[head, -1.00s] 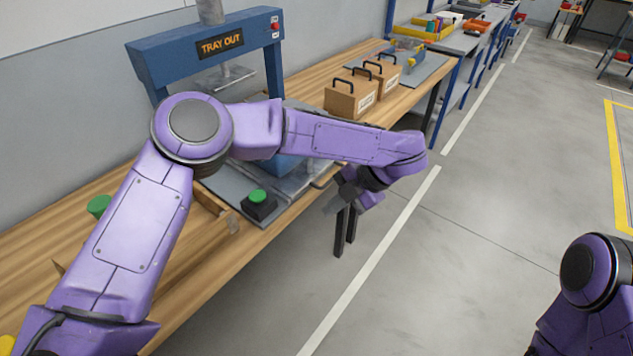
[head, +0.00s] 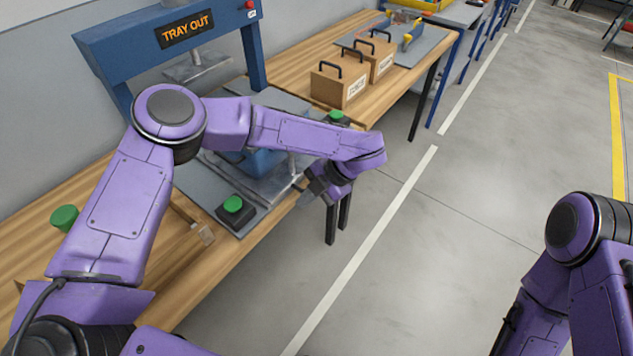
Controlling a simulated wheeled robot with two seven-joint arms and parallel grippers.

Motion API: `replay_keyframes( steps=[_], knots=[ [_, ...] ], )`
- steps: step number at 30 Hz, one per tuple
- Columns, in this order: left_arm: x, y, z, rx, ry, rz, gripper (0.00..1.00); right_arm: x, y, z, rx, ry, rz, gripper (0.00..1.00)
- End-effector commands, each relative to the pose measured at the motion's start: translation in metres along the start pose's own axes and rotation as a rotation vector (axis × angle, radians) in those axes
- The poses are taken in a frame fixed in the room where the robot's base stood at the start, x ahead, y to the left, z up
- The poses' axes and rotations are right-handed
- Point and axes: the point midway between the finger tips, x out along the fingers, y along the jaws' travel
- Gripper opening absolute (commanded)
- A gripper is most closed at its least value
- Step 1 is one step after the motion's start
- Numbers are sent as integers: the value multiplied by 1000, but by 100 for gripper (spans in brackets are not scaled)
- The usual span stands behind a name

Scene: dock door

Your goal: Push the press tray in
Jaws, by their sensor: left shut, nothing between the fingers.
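The blue press (head: 130,42) stands on the wooden bench, and its sign (head: 185,29) reads "TRAY OUT". The grey metal press tray (head: 274,186) sticks out below it toward the bench's front edge. My left arm hides much of the tray and the press's lower part. My left gripper (head: 306,197) is shut and empty, at the tray's front end by the bench edge. I cannot tell whether it touches the tray. My right arm shows at the lower right, but its fingers do not show.
Green buttons on black boxes stand either side of the tray, one nearer me (head: 235,210) and one beyond (head: 337,118). Two cardboard boxes with black handles (head: 340,84) stand further along the bench. A wooden bin (head: 178,250) lies on the near side.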

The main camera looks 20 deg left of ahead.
Motion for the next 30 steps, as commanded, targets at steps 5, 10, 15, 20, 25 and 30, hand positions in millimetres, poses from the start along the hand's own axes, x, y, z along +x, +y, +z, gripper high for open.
replay_keyframes(
  steps=[5,10,15,20,25,30],
  knots=[
    [24,17,-3,-6,1,-3,0,-14,1,-6,0,0,0,43],
    [36,33,-2,-4,1,-2,0,-20,2,-8,0,0,0,43],
    [40,37,-1,-3,0,-1,0,-20,2,-8,0,0,0,43],
    [40,37,-1,-4,1,-1,0,-20,2,-8,0,1,0,43],
    [40,39,-1,-5,1,-1,0,-20,2,-8,0,0,0,43],
    [47,52,-2,-7,2,-1,0,-22,2,-9,0,0,0,43]
  ],
)
